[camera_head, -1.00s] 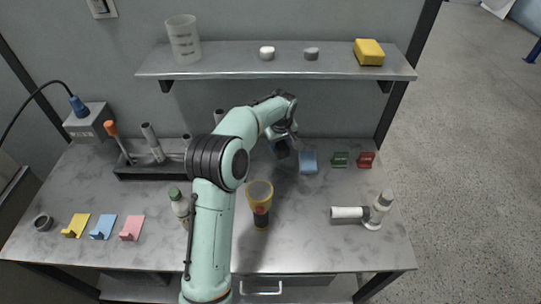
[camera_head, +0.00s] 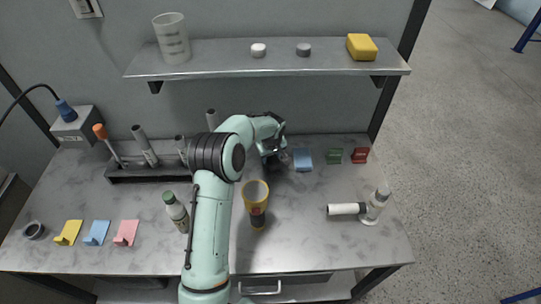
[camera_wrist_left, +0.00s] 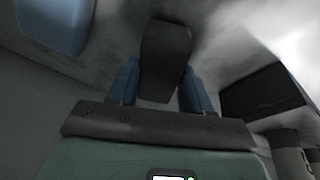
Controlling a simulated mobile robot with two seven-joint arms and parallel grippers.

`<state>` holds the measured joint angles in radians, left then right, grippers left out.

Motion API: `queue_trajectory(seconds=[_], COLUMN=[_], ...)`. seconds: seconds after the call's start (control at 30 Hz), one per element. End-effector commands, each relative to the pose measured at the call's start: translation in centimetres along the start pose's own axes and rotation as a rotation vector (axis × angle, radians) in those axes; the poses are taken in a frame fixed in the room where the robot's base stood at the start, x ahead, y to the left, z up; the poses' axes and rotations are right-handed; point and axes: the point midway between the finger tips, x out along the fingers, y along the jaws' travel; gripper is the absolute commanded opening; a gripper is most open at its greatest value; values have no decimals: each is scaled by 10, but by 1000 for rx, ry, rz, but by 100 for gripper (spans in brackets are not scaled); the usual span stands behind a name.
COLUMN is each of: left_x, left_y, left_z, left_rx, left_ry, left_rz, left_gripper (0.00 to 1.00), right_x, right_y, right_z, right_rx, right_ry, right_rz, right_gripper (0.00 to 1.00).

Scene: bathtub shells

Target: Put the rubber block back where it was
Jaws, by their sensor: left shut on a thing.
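My left gripper (camera_head: 272,158) is at the back of the table, left of the blue block. In the left wrist view its two blue fingers (camera_wrist_left: 158,88) are shut on a dark grey block (camera_wrist_left: 166,50), which looks like the rubber block. The block sticks out past the fingertips, close above or at the pale tabletop; I cannot tell whether it touches. In the head view the block is mostly hidden by the gripper. My right gripper is not in view.
The blue block (camera_head: 303,160) stands close right of the gripper, then a green (camera_head: 333,156) and a red one (camera_head: 360,155). A dark rack (camera_head: 125,172) of tools is to the left. The shelf (camera_head: 220,66) hangs above.

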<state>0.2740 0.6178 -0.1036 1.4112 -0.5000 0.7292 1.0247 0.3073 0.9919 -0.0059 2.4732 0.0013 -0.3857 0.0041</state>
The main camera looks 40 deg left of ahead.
Motion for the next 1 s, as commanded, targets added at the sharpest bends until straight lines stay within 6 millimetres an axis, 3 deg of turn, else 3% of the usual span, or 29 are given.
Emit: queue_trajectory(seconds=[0.33,0.37,0.43,0.77,1.0], left_x=[3,4,3,1,-32], left_y=[0,-1,0,0,0], left_z=[1,1,1,0,0], left_rx=[0,0,-1,-1,-1], left_ry=[1,0,0,1,3], left_rz=[1,0,0,1,4], left_gripper=[20,52,75,75,75], right_x=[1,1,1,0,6], right_y=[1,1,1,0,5], right_z=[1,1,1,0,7], right_rx=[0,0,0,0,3], right_ry=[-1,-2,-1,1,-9], right_rz=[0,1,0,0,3], right_gripper=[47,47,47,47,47])
